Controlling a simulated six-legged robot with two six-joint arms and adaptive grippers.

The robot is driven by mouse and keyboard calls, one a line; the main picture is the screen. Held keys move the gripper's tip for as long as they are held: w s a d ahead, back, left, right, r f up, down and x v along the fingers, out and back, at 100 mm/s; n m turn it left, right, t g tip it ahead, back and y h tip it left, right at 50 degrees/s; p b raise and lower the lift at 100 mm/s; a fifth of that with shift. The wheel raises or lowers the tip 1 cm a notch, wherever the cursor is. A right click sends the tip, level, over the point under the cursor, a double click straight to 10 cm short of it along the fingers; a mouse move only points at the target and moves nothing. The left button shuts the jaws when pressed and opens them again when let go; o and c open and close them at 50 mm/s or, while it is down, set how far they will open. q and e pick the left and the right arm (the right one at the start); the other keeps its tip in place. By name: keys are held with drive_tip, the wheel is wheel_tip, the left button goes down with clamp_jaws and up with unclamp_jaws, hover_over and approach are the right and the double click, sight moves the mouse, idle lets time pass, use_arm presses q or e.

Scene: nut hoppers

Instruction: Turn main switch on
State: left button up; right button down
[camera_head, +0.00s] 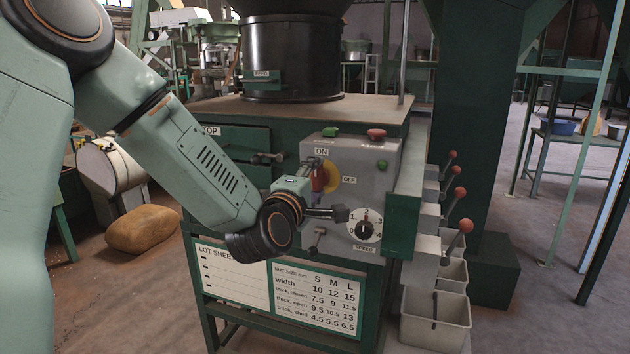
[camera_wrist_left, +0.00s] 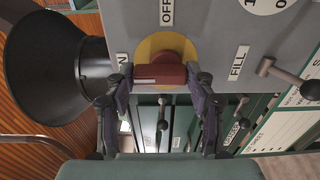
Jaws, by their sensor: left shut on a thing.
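The main switch (camera_head: 318,176) is a red handle on a yellow disc, on the front of the grey control box (camera_head: 370,165). The ON label (camera_head: 321,153) is above it and the OFF label (camera_head: 349,180) to its right. In the wrist view the red handle (camera_wrist_left: 160,75) lies between the two dark fingers of my left gripper (camera_wrist_left: 163,86), which is shut on it. The handle lies in line with the ON label (camera_wrist_left: 125,68), across from the OFF direction. In the head view my left gripper (camera_head: 317,184) partly covers the switch. My right gripper is out of view.
A speed dial (camera_head: 363,226) is close to the right of my wrist. A small lever (camera_head: 317,238) is just below. Green and red buttons (camera_head: 376,134) are on top of the box. Red-knobbed levers (camera_head: 459,194) and pale bins (camera_head: 436,318) are at the right.

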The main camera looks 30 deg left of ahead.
use_arm(q)
drive_tip(key=o, duration=1.2)
drive_tip(key=shift+c, duration=0.2)
drive_tip(key=v, duration=0.7)
drive_tip(key=shift+s, duration=0.25)
drive_tip(key=x, duration=0.7)
drive_tip(key=shift+w, duration=0.3)
